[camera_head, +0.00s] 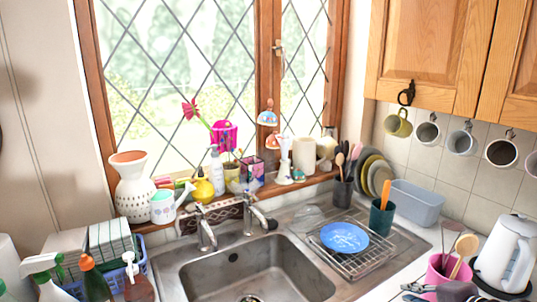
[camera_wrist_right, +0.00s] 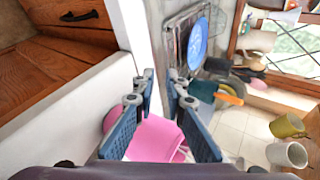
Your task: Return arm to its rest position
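My right gripper (camera_head: 412,291) shows at the bottom right of the head view, over the counter beside the pink cup (camera_head: 447,272). In the right wrist view, its two dark blue fingers stand apart with an empty gap between the tips (camera_wrist_right: 161,85). The pink cup (camera_wrist_right: 155,138) shows beyond and between the fingers. I cannot tell whether the gripper touches it. My left gripper is not in view.
The metal sink (camera_head: 215,262) is empty. A blue plate (camera_head: 344,238) lies on the wire rack (camera_head: 352,262) right of it. A white kettle (camera_head: 507,255) stands at the right. Bottles and a blue basket (camera_head: 139,262) crowd the left. Mugs hang below the cabinets.

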